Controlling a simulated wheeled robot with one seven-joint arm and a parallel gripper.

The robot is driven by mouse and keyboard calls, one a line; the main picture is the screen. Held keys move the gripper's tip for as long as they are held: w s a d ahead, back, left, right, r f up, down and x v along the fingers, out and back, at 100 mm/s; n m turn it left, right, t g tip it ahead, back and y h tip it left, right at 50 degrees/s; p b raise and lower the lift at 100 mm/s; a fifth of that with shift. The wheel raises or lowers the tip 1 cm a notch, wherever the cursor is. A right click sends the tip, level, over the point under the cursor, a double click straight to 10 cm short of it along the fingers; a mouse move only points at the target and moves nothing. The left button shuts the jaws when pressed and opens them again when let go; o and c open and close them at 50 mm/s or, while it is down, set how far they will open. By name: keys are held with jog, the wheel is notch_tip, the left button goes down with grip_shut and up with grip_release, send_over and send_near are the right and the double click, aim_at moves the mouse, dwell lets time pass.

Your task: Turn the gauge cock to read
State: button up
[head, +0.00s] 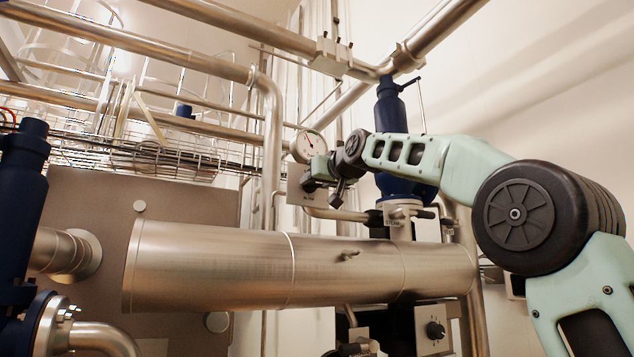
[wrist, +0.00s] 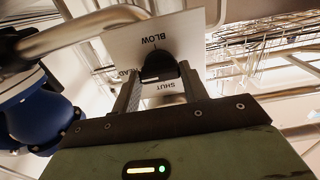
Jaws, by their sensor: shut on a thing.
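The round white pressure gauge (head: 306,147) is in the middle of the head view, its dial facing me. Below it is the label plate (head: 299,195), partly covered by my gripper (head: 311,183). In the wrist view the plate (wrist: 172,42) appears upside down, with BLOW and SHUT legible and a third word partly hidden at the left, ending in EAD. The black cock handle (wrist: 158,66) stands in front of the plate. My gripper (wrist: 159,76) has one finger on each side of it and is shut on it. The pointing direction of the handle is hard to tell.
A large steel pipe (head: 210,262) runs below the gauge. A blue valve (head: 390,110) stands behind my arm. Another blue valve (head: 22,165) is at the far left. A wire cable tray (head: 170,160) and overhead pipes crowd the upper left.

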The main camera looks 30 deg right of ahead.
jog(key=o, duration=1)
jog(key=shift+f, duration=0.1)
jog(key=shift+s+b, duration=4)
jog(key=shift+s, duration=4.7)
